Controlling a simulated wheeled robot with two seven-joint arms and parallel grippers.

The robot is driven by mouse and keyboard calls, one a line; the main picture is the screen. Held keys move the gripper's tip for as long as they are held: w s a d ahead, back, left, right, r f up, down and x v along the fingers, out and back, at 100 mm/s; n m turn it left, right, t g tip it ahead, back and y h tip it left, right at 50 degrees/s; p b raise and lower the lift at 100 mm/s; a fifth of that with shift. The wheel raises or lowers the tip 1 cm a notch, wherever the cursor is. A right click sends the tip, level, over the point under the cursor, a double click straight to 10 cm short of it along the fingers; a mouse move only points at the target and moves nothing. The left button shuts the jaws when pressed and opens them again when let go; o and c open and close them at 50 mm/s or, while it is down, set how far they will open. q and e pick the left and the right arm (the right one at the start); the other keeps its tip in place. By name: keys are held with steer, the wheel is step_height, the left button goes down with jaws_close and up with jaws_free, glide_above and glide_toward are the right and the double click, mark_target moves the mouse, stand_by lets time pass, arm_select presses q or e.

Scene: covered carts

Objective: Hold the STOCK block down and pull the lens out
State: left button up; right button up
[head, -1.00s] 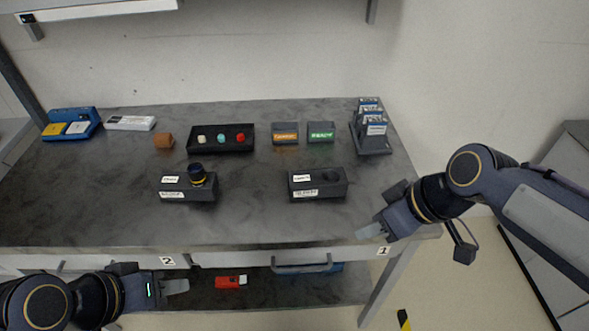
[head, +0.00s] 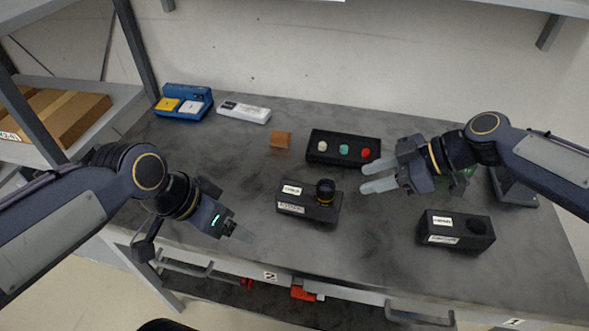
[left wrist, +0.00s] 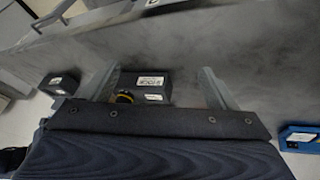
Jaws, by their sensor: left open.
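The block with the lens (head: 293,208) stands on the grey cart top in the middle of the head view. Its labels are too small to read surely. The dark lens (head: 325,191), with a yellow ring, stands upright in its right end. The block (left wrist: 158,97) and lens (left wrist: 123,97) also show in the left wrist view, beyond and between the fingers. My left gripper (head: 243,235) is open and empty, left of and nearer than the block. My right gripper (head: 375,176) is open and empty, right of the lens, apart from it.
A similar block (head: 457,233) with an empty round recess stands to the right. A rack (head: 515,190) is partly hidden by my right arm.

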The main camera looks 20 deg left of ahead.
arm_select(q)
steer(key=w+d+m+g+y, duration=0.1)
steer(key=w+d+m+g, duration=0.1)
steer(key=w+m, duration=0.55)
steer(key=m+g+y, duration=0.2)
steer(key=m, duration=0.5)
glide_above(291, 190)
steer(key=shift+s+a+f+n, duration=0.2)
steer(key=shift+a+f+n, duration=0.05)
steer(key=shift+f, duration=0.35)
steer(key=shift+w+d+f+y, duration=0.15)
steer(key=shift+w+f+y, duration=0.05)
steer(key=shift+y, duration=0.1)
step_height(291, 190, down, 8)
steer(key=shift+r, duration=0.2)
arm_select(e)
steer(key=shift+d, duration=0.1)
arm_select(q)
steer(key=c, duration=1.1)
arm_select(e)
steer(key=shift+o, duration=0.4)
